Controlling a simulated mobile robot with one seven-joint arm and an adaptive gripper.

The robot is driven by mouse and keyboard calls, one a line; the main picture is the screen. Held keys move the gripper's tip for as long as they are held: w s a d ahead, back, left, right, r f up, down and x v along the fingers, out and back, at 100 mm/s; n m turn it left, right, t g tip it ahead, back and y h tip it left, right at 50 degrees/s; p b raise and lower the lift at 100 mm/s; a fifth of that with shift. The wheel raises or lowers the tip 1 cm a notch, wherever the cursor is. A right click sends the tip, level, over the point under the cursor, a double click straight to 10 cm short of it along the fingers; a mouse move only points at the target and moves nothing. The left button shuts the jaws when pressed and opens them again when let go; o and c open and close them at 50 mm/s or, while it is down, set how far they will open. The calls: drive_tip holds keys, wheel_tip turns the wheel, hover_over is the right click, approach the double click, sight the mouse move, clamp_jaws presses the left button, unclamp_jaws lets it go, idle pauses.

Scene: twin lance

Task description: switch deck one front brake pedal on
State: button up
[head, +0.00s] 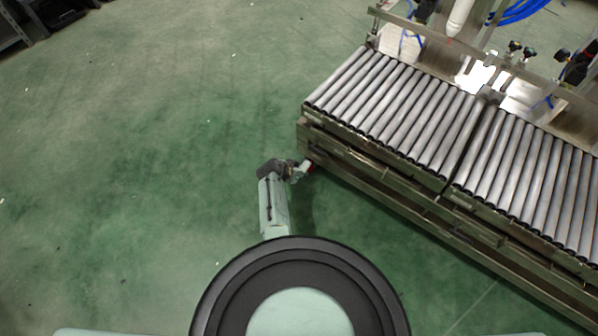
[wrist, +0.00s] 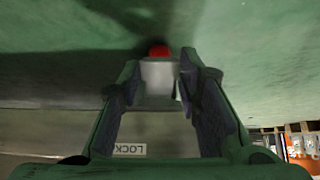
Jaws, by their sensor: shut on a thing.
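The brake pedal shows in the wrist view as a red end (wrist: 159,51) on a pale grey block (wrist: 159,76). My gripper (wrist: 162,72) has its two dark-padded fingers on either side of the block and is shut on it. In the head view my gripper (head: 301,168) is low at the near left corner of the roller conveyor (head: 310,140), with a bit of red (head: 311,168) at its tip. A white label reading LOCK (wrist: 129,149) shows below the block in the wrist view. The pedal's exact tilt is hard to tell.
Two roller decks (head: 395,105) stand side by side on a metal frame (head: 400,205) to the right. Blue hoses (head: 520,12) and fittings sit behind them. The green floor (head: 130,150) to the left is clear.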

drive_tip(key=o, duration=1.1)
drive_tip(key=shift+o, duration=0.2)
